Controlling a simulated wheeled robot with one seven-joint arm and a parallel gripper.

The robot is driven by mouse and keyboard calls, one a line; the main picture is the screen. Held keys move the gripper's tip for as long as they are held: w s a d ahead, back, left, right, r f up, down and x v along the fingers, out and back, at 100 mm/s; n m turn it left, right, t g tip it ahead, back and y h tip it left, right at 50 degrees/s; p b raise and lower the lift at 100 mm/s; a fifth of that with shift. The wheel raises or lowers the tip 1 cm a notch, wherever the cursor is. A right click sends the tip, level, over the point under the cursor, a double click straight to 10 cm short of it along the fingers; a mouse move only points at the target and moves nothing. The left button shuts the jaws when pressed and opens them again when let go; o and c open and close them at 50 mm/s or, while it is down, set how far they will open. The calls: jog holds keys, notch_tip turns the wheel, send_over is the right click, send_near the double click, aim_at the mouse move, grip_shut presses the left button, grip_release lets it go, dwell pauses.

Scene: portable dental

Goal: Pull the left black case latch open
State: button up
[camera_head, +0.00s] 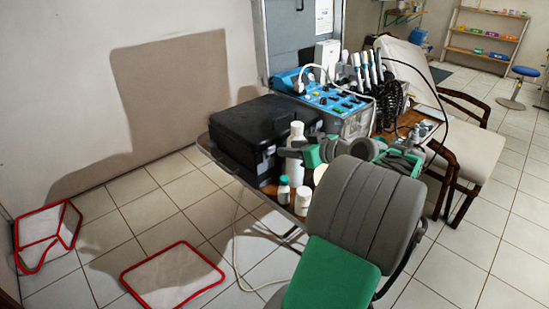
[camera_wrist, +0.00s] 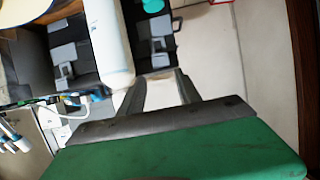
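The closed black case (camera_head: 255,125) sits on the left end of the table. Its front face carries grey latches; the left latch (camera_head: 267,152) shows beside a tall white bottle. In the wrist view a latch (camera_wrist: 160,44), seemingly the left one, lies just beyond my fingertips. Another latch (camera_wrist: 66,55) shows to the left of the white bottle (camera_wrist: 108,45). My gripper (camera_wrist: 158,80) has its two dark fingers apart, with pale floor between them and nothing held. I cannot tell whether a fingertip touches the case. In the head view bottles and my arm partly hide the case front.
A teal-capped bottle (camera_head: 283,190) and a white-capped one (camera_head: 303,201) stand near the table edge. A blue dental unit (camera_head: 335,105) with handpieces stands behind. Red-edged items (camera_head: 172,277) lie on the otherwise open floor at left.

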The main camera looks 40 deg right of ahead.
aim_at(272, 147)
jog(key=x, duration=0.7)
jog(key=shift+w+a+f, duration=0.1)
jog(key=shift+w+a, duration=0.05)
jog(key=shift+w, duration=0.1)
jog(key=shift+c, duration=0.4)
grip_shut()
dwell(0.6)
